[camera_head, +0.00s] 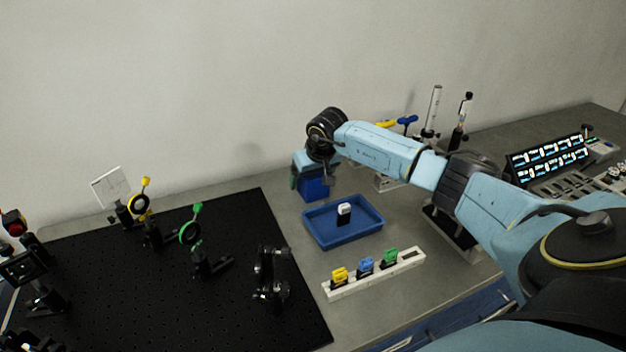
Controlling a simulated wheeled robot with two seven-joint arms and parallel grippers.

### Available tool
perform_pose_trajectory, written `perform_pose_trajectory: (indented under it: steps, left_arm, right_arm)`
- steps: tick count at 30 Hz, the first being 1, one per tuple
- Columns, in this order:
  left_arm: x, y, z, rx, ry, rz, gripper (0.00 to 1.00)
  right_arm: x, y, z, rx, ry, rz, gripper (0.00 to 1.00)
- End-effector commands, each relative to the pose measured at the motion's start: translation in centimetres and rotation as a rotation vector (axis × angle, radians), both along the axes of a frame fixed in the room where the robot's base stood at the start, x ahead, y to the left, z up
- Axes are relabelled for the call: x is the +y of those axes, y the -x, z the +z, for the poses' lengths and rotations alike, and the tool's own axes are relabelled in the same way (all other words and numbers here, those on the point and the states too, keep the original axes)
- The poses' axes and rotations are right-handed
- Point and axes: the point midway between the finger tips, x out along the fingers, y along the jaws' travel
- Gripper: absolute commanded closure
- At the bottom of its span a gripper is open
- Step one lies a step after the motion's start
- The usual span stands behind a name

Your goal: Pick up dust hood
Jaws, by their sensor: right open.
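A dark blue box-shaped thing (314,187), which looks like the dust hood, stands on the grey bench just behind the blue tray. My right gripper (311,178) points down right at it, with the fingers open at its upper part. The gripper and wrist hide the top of the blue thing, and I cannot tell whether the fingers touch it. My left gripper is not in view.
A blue tray (347,237) with a small white-topped item (344,211) lies in front. A white strip (374,274) holds yellow, blue and green pieces. The black breadboard (130,290) on the left carries several optic mounts. Tall posts (432,110) stand behind my right arm.

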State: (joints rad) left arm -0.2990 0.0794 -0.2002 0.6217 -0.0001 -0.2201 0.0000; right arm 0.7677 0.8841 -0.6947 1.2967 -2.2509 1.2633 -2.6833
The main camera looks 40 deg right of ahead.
Motion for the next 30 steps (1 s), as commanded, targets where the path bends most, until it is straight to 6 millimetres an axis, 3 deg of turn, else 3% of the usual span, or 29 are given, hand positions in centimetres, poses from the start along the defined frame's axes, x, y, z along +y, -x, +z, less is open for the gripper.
perform_pose_trajectory:
  steps: [2,13,22,30]
  left_arm:
    - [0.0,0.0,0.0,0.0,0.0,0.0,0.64]
    - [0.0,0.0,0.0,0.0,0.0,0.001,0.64]
    - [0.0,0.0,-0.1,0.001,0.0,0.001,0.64]
    - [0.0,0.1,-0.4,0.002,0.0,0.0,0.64]
  right_arm:
    - [0.0,0.0,0.0,0.0,0.0,0.0,0.13]
    - [0.0,0.0,0.0,0.0,0.0,0.0,0.6]
    - [0.0,-0.1,0.7,-0.003,0.0,0.0,0.6]
    - [-0.1,-0.1,5.8,-0.006,0.002,0.0,0.6]
